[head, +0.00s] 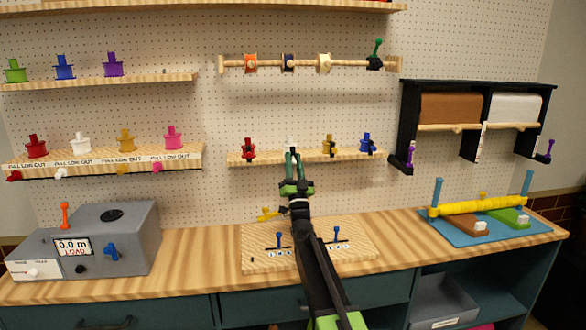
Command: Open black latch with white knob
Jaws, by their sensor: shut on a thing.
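My gripper (292,164) is at the middle shelf, with its green fingers shut on a small white-topped piece (291,143). The fingers and arm hide most of this piece, so I cannot tell whether it is a black latch with a white knob. It stands in a row between a red piece (248,150) and a gold piece (328,147). A blue piece (367,143) stands farther right. A separate white upright part (478,150) shows on the middle bracket of the black rack (404,115), well apart from my gripper.
A grey load box (135,235) stands at the left of the wooden counter (195,262). A wooden board with blue pegs (350,255) lies below my arm. A blue tray with a yellow roller (460,203) is at the right. A rod with rings (305,63) hangs above.

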